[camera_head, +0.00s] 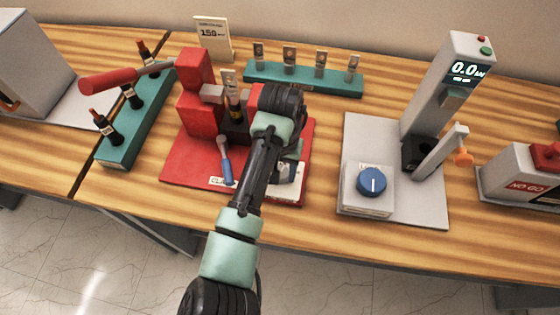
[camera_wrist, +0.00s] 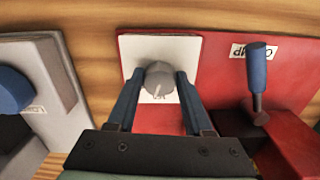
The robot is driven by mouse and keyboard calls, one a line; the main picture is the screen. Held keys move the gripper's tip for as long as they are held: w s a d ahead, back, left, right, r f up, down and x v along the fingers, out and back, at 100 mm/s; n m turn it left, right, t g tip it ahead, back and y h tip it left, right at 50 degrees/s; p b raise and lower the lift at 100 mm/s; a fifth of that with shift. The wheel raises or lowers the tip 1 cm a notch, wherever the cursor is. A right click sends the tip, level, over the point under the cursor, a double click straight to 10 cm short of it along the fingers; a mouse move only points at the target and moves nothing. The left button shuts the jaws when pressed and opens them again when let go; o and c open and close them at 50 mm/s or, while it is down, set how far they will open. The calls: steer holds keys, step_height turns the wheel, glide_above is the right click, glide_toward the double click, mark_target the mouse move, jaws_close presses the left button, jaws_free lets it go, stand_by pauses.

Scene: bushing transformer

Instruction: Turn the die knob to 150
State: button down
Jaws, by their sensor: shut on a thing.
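The die knob (camera_wrist: 159,82) is grey and round, with a pale pointer mark on its near side in the wrist view. It sits on a white plate (camera_wrist: 158,115) at the edge of the red base. My gripper (camera_wrist: 158,74) has one finger on each side of the knob and is shut on it. The scale around the knob is not readable. In the head view my arm and gripper (camera_head: 287,170) hide most of the knob. A card (camera_head: 213,38) reading 150 stands at the back, behind the red press (camera_head: 197,105).
A blue clamp lever (camera_head: 225,163) stands left of the knob. The press has a long red handle (camera_head: 109,80). Teal racks (camera_head: 300,80) stand behind and left. Right is a grey tester (camera_head: 435,120) reading 0.0, with a blue dial (camera_head: 371,181); bare wood lies between.

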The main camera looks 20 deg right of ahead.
steer(key=shift+n+p, duration=1.25)
steer(key=shift+n, duration=0.25)
steer(key=shift+c, duration=1.5)
jaws_free()
steer(key=shift+r, duration=0.1)
step_height(320, 180, up, 13)
steer(key=p, duration=0.2)
